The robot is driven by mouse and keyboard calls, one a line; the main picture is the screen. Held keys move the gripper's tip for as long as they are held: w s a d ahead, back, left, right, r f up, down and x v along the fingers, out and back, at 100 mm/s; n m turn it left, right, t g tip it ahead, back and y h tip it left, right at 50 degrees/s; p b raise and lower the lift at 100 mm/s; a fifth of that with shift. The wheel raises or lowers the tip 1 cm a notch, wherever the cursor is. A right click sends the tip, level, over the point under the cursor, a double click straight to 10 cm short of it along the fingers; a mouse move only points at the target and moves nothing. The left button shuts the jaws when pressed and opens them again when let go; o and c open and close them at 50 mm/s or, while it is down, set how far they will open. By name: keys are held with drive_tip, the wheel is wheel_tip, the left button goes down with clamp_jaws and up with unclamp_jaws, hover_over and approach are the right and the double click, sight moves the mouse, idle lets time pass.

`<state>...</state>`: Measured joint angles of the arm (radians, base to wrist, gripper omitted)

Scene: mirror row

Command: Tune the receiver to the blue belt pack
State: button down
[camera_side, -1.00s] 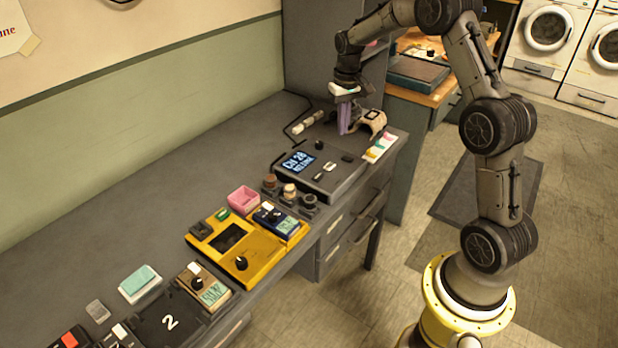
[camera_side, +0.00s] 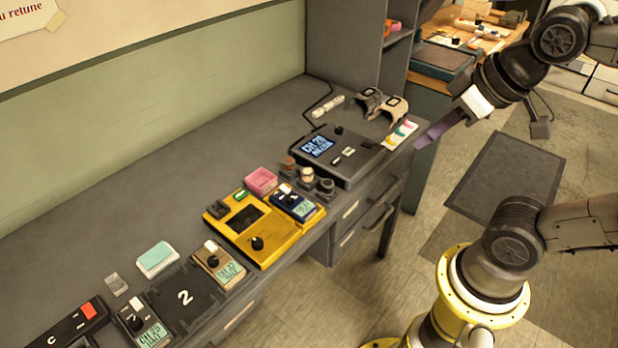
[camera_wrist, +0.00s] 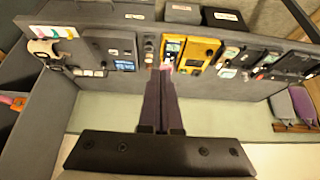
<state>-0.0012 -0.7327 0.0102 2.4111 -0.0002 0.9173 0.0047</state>
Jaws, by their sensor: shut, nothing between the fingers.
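The receiver (camera_side: 350,165) is a dark grey box with a lit blue screen (camera_side: 318,146), a dark knob and small keys, on the desk's far part. Its screen appears to read CH 20, with a smaller unclear line below. The blue belt pack (camera_side: 290,205) lies in the right part of the yellow unit (camera_side: 272,240), with a white-tipped knob and a pale screen too small to read. My gripper (camera_side: 424,140) has purplish fingers, shut and empty, raised beyond the desk's front right edge and apart from everything. In the wrist view the shut fingers (camera_wrist: 161,72) point towards the blue pack (camera_wrist: 173,47).
A tan belt pack (camera_side: 218,262) and a darker one (camera_side: 143,325) sit at the near left, either side of pad 2 (camera_side: 183,300). Headsets (camera_side: 390,108) and a colour-tabbed card (camera_side: 400,133) lie by the receiver. A pink box (camera_side: 261,181) and small round pots stand between.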

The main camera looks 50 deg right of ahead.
drive_tip(key=f, duration=0.1)
drive_tip(key=s+f, duration=0.1)
drive_tip(key=shift+s+f+g, duration=0.3)
drive_tip(key=shift+f, duration=0.1)
